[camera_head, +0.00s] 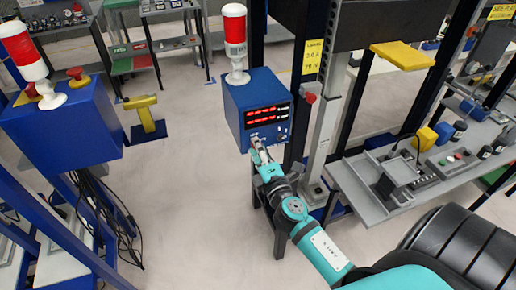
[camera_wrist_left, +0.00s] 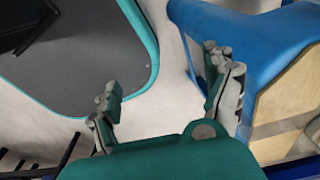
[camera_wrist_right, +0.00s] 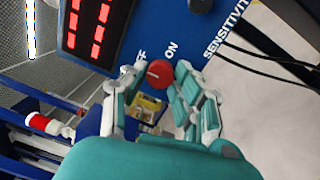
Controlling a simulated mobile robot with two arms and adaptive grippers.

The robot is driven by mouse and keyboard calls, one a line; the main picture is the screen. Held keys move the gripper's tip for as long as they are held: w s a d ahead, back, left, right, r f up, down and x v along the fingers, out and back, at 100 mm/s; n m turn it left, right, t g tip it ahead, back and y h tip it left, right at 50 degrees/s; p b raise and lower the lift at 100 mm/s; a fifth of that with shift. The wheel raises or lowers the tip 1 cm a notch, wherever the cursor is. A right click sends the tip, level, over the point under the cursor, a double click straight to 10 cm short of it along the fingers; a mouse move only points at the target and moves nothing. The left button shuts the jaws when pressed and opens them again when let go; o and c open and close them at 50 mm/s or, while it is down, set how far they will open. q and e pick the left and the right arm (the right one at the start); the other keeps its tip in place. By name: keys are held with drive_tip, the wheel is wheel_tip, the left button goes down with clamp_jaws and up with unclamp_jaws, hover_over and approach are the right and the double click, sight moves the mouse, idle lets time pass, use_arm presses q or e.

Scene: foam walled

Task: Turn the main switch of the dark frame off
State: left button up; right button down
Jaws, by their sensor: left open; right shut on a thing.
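The blue control box (camera_head: 240,103) with red digits is mounted on the dark frame (camera_head: 259,42) in the head view. In the right wrist view its red round switch (camera_wrist_right: 160,73) sits beside the "ON" label, with another label, partly hidden by a finger, to the left. My right gripper (camera_head: 258,152) reaches the lower front of the box. In the right wrist view the right gripper (camera_wrist_right: 158,84) has its fingers on both sides of the red switch, shut on it. My left gripper (camera_wrist_left: 165,85) is open and empty in the left wrist view, and out of the head view.
A red-and-white lamp (camera_head: 236,45) stands on the box. A red button (camera_head: 309,98) is on the post to its right. Another blue box (camera_head: 65,125) with a lamp is at the left. A grey bench (camera_head: 375,205) with devices is at the right.

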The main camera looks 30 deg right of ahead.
drive_tip(key=shift+f, duration=0.15)
drive_tip(key=c, duration=1)
unclamp_jaws()
drive_tip(key=shift+v, duration=3.75)
